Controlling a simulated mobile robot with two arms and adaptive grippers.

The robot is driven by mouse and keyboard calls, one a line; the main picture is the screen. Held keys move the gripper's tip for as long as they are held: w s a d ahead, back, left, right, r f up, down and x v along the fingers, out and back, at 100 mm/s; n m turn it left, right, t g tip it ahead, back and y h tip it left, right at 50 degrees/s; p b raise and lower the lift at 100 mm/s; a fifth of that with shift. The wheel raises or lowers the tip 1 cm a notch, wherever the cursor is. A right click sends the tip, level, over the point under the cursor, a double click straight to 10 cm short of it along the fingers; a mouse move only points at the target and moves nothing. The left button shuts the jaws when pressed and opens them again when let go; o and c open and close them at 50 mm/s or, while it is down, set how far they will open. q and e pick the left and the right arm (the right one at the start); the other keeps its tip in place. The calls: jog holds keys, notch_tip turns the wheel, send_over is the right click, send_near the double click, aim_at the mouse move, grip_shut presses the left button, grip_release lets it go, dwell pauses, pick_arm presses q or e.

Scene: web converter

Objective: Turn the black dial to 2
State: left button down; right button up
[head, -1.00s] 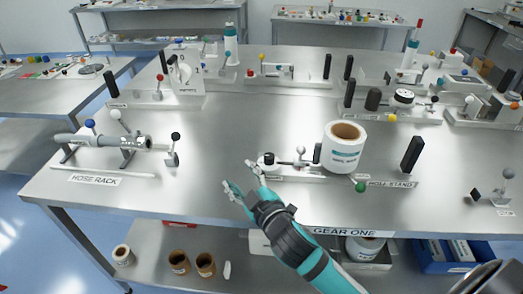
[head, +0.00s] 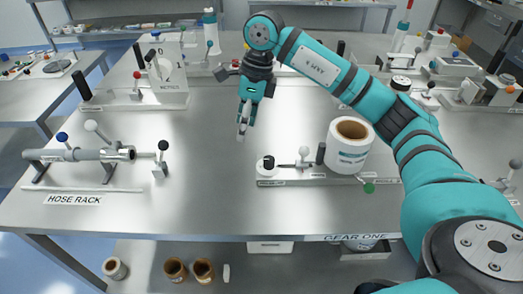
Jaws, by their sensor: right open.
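A white upright panel (head: 175,78) with dial numbers, 0 and 1 among them, stands at the back left of the steel table. A small dark knob (head: 150,55) shows on its face; its exact pointing is too small to tell. My right gripper (head: 242,128) is open and empty, fingers pointing down over the middle of the table. It is to the right of the panel and clearly apart from it. My left gripper is not in view.
A hose rack (head: 105,155) stands at the left, below the panel in the picture. A large white roll (head: 348,146) sits on a stand at centre right. The table (head: 215,190) between them is bare. Several fixtures line the back right.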

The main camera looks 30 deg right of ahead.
aim_at(268, 159)
jog(key=d+r+h, duration=0.2)
jog(key=d+h, duration=0.1)
jog(key=d, duration=0.4)
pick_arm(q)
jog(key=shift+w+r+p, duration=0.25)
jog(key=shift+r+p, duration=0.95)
pick_arm(e)
jog(key=shift+m, duration=0.4)
jog(key=f, duration=1.6)
jog(key=shift+s+a+f, duration=0.15)
jog(key=shift+s+f, duration=0.05)
jog(key=shift+f, duration=0.1)
grip_shut()
